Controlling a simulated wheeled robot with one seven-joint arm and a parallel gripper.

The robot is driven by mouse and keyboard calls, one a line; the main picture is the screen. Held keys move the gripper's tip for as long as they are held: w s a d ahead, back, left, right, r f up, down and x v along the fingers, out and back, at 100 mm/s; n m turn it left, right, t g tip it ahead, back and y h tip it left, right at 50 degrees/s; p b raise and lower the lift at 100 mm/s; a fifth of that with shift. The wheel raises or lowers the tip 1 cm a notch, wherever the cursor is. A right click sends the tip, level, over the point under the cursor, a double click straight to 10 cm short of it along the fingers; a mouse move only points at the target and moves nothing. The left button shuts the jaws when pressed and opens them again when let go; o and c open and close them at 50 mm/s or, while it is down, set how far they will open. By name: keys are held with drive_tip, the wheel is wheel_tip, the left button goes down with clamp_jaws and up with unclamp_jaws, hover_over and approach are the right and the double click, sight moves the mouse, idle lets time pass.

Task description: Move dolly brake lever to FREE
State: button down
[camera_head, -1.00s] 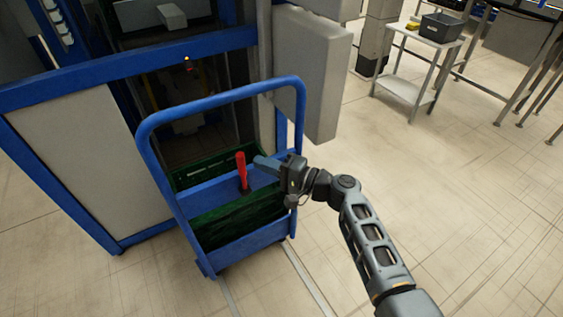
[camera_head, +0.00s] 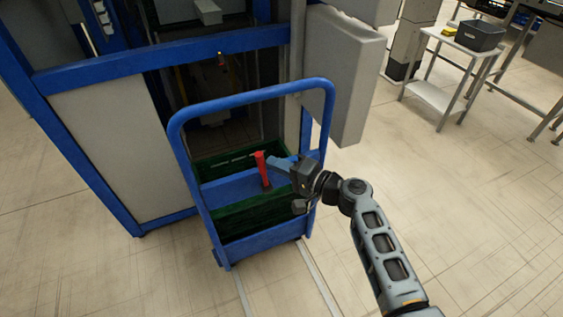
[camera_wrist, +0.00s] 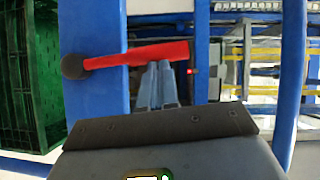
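The red brake lever (camera_head: 262,168) stands nearly upright on the blue dolly (camera_head: 178,160), leaning slightly left in the head view. In the wrist view the lever (camera_wrist: 140,54) lies across the picture, with its dark round pivot (camera_wrist: 75,66) at the left. My gripper (camera_head: 271,163) is just right of the lever's upper part. In the wrist view its two blue-grey fingers (camera_wrist: 157,66) are together, with their tips at the lever's edge. They look shut and not around it. I cannot tell whether they touch it. Any FREE marking is not visible.
Green crates (camera_head: 240,217) sit on the dolly inside its blue handle frame. A blue-framed machine (camera_head: 110,140) stands behind and to the left, with a grey panel (camera_head: 345,75) at its right. A small cart (camera_head: 440,98) with a dark bin is farther right. Floor at right is clear.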

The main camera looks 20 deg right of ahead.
drive_tip(key=a, duration=0.1)
drive_tip(key=n+g+h+p, duration=0.2)
drive_tip(key=n+h+p, duration=0.3)
drive_tip(key=n+p, duration=0.15)
approach(242, 181)
drive_tip(key=w+a, duration=0.4)
drive_tip(key=shift+w+a+f, duration=0.15)
drive_tip(key=shift+a+f, duration=0.65)
drive_tip(key=shift+f, duration=0.15)
drive_tip(key=shift+a+f+g, duration=0.1)
drive_tip(key=shift+g, duration=0.2)
